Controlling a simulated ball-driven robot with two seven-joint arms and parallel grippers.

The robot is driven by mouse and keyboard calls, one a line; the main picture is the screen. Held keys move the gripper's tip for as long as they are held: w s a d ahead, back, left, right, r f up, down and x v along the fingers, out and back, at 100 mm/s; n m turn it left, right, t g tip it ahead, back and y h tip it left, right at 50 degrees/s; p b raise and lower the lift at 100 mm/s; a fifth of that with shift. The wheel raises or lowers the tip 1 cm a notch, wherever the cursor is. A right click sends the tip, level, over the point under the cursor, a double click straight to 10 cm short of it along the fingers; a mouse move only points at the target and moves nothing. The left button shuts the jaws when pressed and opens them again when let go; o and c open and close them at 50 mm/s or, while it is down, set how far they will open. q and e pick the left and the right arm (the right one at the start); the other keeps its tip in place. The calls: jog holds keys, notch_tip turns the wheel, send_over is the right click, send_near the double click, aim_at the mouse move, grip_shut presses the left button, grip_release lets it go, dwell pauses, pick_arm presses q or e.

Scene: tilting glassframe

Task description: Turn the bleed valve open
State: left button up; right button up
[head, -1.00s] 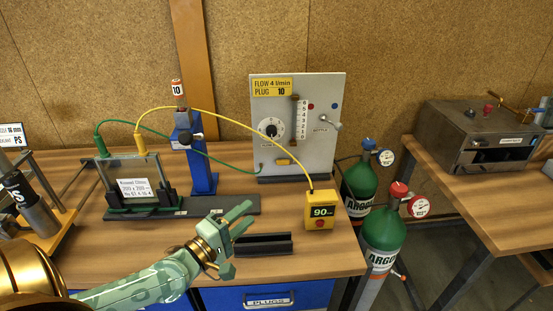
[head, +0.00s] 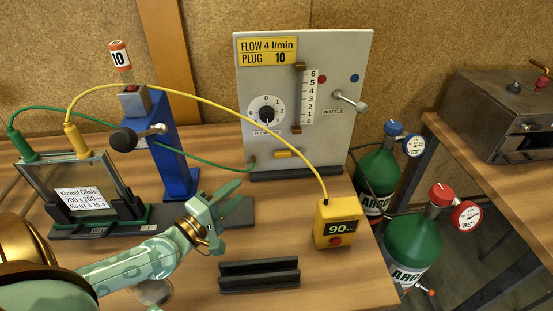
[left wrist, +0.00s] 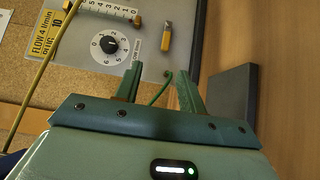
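The grey panel (head: 345,75) stands at the back of the bench. Low on it is a small yellow lever (head: 288,153), lying level; no label naming it the bleed valve is legible. A green hose end (head: 251,165) meets the panel to the lever's left. My left gripper (head: 230,202) is open and empty, in front of and below the panel, apart from the lever. In the left wrist view its fingers (left wrist: 158,85) stand apart. My right gripper is not in view.
A black dial (head: 266,114) and flow scale sit above the lever. A yellow meter box (head: 338,222) reading 90 stands right of my gripper. A black grooved block (head: 259,275) lies in front. A blue stand (head: 175,150) and glass frame are left. Green bottles (head: 412,245) stand right.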

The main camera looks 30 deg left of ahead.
pick_arm(q)
jog(key=shift+w+a+f, duration=0.2)
jog(key=shift+w+f, duration=0.05)
jog(key=shift+f, duration=0.5)
jog(key=shift+w+a+f+b, duration=0.15)
jog(key=shift+w+b, duration=0.15)
jog(key=shift+b, duration=0.05)
jog(key=p, duration=0.1)
send_near(281, 156)
jog(key=w, duration=0.5)
jog(key=w+d, duration=0.1)
jog(key=w, duration=0.2)
jog(key=shift+f, duration=0.15)
jog(key=shift+d, duration=0.1)
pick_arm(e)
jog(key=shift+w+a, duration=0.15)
